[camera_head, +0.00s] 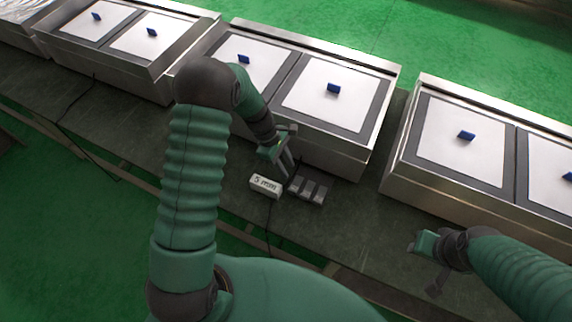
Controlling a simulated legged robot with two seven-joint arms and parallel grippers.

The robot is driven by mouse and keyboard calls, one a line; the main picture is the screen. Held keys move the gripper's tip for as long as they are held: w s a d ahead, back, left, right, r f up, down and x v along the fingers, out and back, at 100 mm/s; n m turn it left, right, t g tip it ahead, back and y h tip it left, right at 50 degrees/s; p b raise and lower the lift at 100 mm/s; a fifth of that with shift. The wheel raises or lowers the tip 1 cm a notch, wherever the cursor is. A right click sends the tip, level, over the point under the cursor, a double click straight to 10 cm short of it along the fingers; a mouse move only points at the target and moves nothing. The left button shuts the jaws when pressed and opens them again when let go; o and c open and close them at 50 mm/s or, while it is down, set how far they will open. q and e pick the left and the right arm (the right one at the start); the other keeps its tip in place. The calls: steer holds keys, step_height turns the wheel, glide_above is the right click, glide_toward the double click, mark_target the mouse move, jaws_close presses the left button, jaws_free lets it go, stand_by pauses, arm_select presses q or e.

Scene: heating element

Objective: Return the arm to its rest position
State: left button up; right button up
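My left arm comes up from the lower left and bends over toward the bench. Its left gripper (286,163) points down just above a small dark rack with grey slots (308,189) and a white block marked "5 mm" (266,186). The fingers look close to the rack, but I cannot tell whether they touch it or hold anything. My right gripper (424,262) is at the lower right, over the near edge of the bench, apart from all objects.
Metal heating units with white plates stand in a row along the bench (100,120): one at left (172,75), one in the middle (345,155), one at right (400,185). Small blue pieces (334,88) stand on the plates. The bench between the units and its front edge is mostly clear.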

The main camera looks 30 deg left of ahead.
arm_select(q)
steer(key=s+d+r+m+t+y, duration=0.2)
steer(key=s+r+m+y, duration=0.2)
steer(key=s+r+m, duration=0.9)
steer(key=m, duration=0.5)
steer(key=shift+s+t+y, duration=0.3)
steer(key=shift+s, duration=0.05)
arm_select(e)
steer(key=shift+a, duration=0.15)
arm_select(q)
steer(key=shift+s+d, duration=0.1)
steer(key=shift+d, duration=0.2)
arm_select(e)
steer(key=shift+d, duration=0.25)
arm_select(q)
steer(key=shift+a, duration=0.15)
arm_select(e)
steer(key=shift+a, duration=0.15)
